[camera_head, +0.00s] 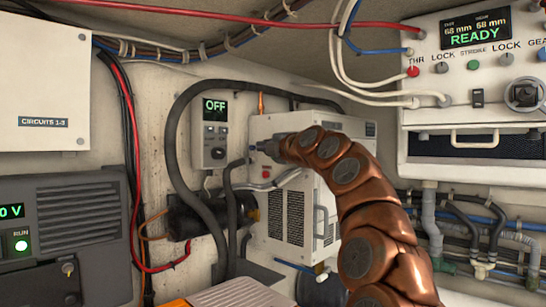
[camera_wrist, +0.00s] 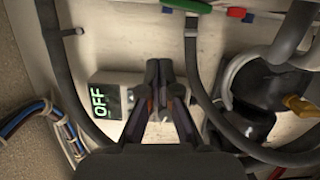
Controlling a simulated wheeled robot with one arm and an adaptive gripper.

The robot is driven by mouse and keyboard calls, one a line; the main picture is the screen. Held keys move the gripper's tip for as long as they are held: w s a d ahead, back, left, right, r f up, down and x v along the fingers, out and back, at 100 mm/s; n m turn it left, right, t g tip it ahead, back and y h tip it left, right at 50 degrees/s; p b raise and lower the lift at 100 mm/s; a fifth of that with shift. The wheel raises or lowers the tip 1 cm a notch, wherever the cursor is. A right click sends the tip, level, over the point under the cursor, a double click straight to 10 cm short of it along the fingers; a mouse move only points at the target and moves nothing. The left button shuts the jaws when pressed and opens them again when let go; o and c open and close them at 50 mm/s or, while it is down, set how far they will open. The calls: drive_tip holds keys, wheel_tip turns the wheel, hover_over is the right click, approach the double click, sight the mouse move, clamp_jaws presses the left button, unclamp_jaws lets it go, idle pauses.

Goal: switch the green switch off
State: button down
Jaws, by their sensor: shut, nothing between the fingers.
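A control box (camera_head: 210,138) on the back wall has a display reading OFF in pale green letters. A small dark knob or switch (camera_head: 218,153) sits low on its face; I cannot make out its colour. The box also shows in the wrist view (camera_wrist: 112,82), left of my fingers, which hide part of it. My gripper (camera_head: 264,148) is shut and empty, just right of the box in the head view; its fingers point at the wall in the wrist view (camera_wrist: 161,72). A green lit button (camera_head: 21,245) is on the grey unit at lower left.
A thick black hose (camera_head: 171,130) loops around the box. A white vented unit (camera_head: 296,205) stands behind my arm. At upper right, a panel (camera_head: 440,75) reading READY carries several knobs, one green (camera_head: 473,65). Cables and pipes crowd the walls.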

drive_tip(key=b+v, duration=0.4)
drive_tip(key=v, duration=0.5)
drive_tip(key=shift+s+d+r, duration=0.25)
drive_tip(key=shift+d+r, duration=0.05)
drive_tip(key=shift+d, duration=0.1)
